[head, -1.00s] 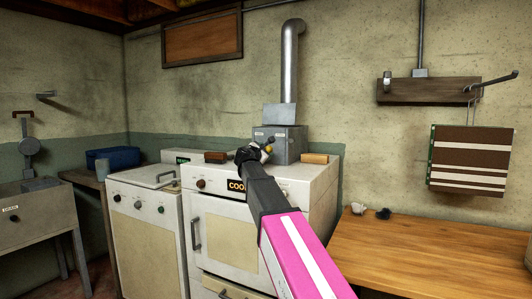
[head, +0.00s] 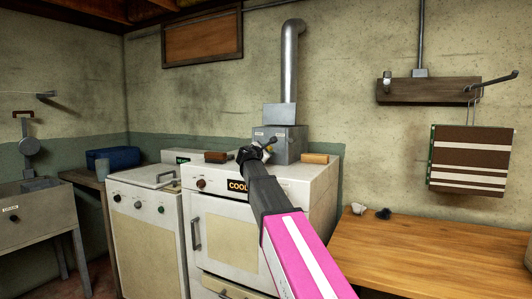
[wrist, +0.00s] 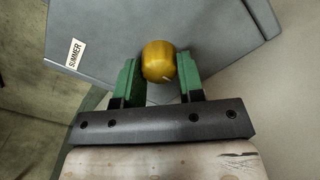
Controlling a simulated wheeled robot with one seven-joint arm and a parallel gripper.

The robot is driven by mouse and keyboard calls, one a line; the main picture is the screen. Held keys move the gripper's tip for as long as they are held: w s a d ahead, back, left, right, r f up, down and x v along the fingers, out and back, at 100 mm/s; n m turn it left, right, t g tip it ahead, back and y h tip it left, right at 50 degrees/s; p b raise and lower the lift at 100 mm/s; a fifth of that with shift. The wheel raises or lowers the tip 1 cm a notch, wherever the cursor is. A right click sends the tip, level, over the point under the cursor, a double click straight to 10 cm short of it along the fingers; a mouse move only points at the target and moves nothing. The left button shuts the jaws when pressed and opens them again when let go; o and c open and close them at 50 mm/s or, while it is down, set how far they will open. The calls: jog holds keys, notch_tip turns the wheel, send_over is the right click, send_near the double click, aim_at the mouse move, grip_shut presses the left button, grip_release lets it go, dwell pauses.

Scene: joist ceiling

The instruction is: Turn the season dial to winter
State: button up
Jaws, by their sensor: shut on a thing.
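The season dial is a round yellow knob (wrist: 159,61) with a small white mark near its lower right edge. It sits on the front of a grey metal box (head: 293,143) at the foot of the flue pipe. My gripper (wrist: 161,77) has its green fingers on either side of the knob, shut on it. In the head view, my gripper (head: 264,147) is at the box front and largely hides the knob. A label (wrist: 76,53) reading SUMMER shows on the box face at the left in the wrist view. No winter label is readable.
The box stands on a white cooker (head: 310,178) with a COOL sign. A brown block (head: 216,157) and a tan block (head: 314,159) lie on its top. A wooden worktop (head: 430,250) is at the right, mostly clear. A vertical metal flue (head: 290,75) rises behind.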

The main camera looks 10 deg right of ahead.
jog(key=m, duration=1.3)
jog(key=shift+r, duration=0.1)
dwell(0.5)
jog(key=o, duration=0.9)
jog(key=v, duration=1.1)
